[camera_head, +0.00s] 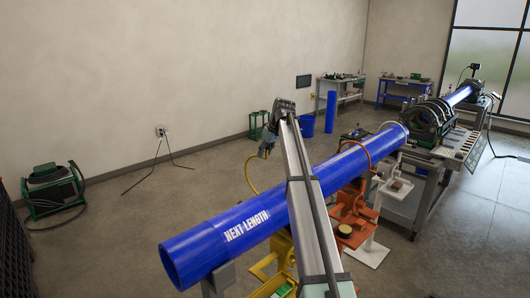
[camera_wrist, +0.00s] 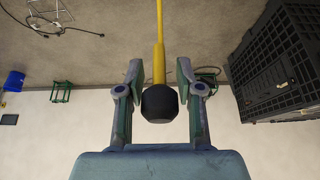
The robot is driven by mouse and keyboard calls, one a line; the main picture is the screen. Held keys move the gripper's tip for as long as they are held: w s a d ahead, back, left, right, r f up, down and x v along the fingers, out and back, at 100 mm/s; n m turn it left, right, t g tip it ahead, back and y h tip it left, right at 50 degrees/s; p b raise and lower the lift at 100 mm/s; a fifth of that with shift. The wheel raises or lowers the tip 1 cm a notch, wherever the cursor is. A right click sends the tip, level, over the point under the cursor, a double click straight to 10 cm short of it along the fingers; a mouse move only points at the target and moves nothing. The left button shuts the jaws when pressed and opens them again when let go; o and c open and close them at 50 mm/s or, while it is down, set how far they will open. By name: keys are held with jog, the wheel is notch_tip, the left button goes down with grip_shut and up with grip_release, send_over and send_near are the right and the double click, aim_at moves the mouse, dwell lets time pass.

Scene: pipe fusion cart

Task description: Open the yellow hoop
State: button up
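The yellow hoop (camera_head: 248,172) curves up from behind the blue pipe (camera_head: 230,238), which is marked NEXT LENGTH. Its upper end is near my gripper (camera_head: 266,148), on the far side of the pipe. In the wrist view the hoop shows as a yellow rod (camera_wrist: 159,45) ending in a black knob (camera_wrist: 160,104). The knob lies between the two fingers of my gripper (camera_wrist: 159,72), with a visible gap on each side. The fingers are open.
A yellow stand (camera_head: 262,266) is under the pipe. An orange hoop (camera_head: 356,145) and a white hoop (camera_head: 392,125) arch over the pipe farther along. The black fusion machine (camera_head: 430,120) stands beyond. A green reel (camera_head: 52,188) and open floor lie left.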

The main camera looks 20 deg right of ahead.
jog(key=v, duration=1.2)
